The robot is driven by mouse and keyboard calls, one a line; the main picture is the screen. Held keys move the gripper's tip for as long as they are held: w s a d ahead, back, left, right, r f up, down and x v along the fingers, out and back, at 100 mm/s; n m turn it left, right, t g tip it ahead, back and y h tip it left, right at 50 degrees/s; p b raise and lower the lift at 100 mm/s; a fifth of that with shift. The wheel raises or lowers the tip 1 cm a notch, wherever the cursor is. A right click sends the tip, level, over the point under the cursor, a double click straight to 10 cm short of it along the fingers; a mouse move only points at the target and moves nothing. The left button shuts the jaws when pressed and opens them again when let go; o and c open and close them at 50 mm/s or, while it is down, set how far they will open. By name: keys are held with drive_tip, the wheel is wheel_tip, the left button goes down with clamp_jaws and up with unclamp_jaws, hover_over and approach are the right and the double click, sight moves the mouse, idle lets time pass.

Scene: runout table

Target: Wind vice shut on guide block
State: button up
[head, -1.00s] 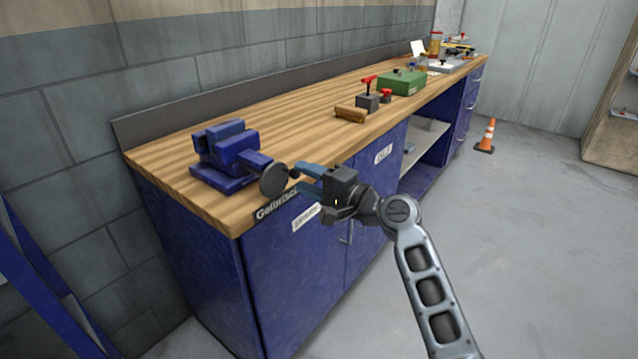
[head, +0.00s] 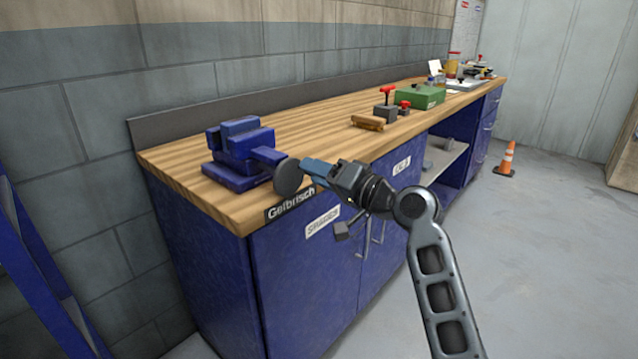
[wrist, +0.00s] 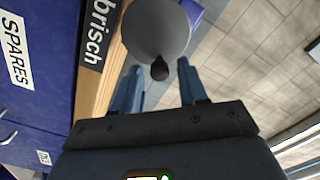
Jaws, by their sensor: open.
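The blue vice (head: 238,150) stands on the near left end of the bench. Its dark grey round handwheel (head: 288,178) sticks out past the bench's front edge. In the wrist view the wheel's face (wrist: 155,28) fills the top middle, with a small black knob (wrist: 160,70) standing out from it. My gripper (head: 310,168) is beside the wheel, its blue fingers pointing at it. In the wrist view the fingers (wrist: 160,72) are apart, one on each side of the knob, with gaps showing. I cannot make out a guide block in the vice jaws.
The wooden bench top (head: 310,130) is clear between the vice and a brown wooden piece (head: 368,123). Red-handled items (head: 386,110) and a green box (head: 420,97) stand farther along. Blue cabinets (head: 290,270) lie below; an orange cone (head: 506,160) stands on the floor.

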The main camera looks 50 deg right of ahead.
drive_tip(key=n+b, duration=0.4)
drive_tip(key=n, duration=0.1)
clamp_jaws()
idle(0.4)
drive_tip(key=shift+d+f+m+p, duration=0.1)
drive_tip(key=shift+f+m+p, duration=0.1)
drive_tip(key=shift+m+p, duration=0.55)
drive_tip(key=shift+d+f+m+p, duration=0.1)
drive_tip(key=shift+f+m+p, duration=0.05)
drive_tip(key=shift+m+p, duration=0.6)
